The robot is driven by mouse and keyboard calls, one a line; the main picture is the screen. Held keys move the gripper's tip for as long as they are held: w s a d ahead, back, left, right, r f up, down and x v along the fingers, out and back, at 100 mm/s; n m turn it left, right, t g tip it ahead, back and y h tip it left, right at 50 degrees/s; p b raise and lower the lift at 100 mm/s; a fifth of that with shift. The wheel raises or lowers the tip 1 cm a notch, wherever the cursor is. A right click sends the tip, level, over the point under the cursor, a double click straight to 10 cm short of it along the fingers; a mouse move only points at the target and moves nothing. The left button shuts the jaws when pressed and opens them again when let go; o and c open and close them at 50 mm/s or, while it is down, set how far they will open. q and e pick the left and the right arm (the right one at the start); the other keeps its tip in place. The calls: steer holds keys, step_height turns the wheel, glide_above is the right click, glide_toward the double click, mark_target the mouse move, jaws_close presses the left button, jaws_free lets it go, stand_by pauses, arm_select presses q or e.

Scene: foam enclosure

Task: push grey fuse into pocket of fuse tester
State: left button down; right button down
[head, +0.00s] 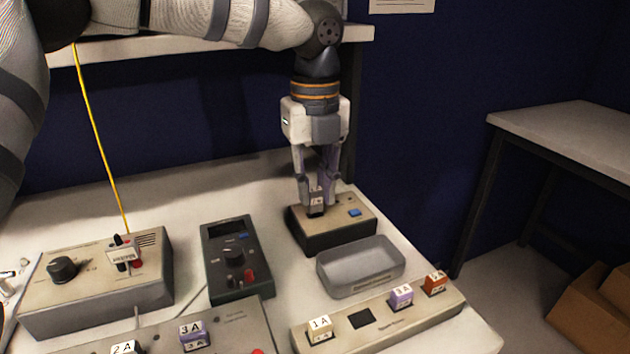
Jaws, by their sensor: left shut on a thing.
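The fuse tester (335,238) is a small dark box with a beige top and a blue button, at the back right of the bench. My left gripper (317,205) points straight down over the left part of its top. The fingers and fuse hide the pocket, so I cannot tell how deep the fuse sits. My right gripper is not in view.
An empty grey tray (360,282) stands just in front of the tester. A fuse rack (400,322) in front holds several fuses and has one dark empty slot. A dark meter (236,285) stands left of the tester. A beige knob box (95,300) is further left.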

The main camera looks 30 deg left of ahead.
mark_target(315, 190)
arm_select(q)
steer(key=shift+f, duration=0.85)
steer(key=shift+f, duration=0.35)
steer(key=c, duration=1.4)
jaws_free()
step_height(315, 190, up, 12)
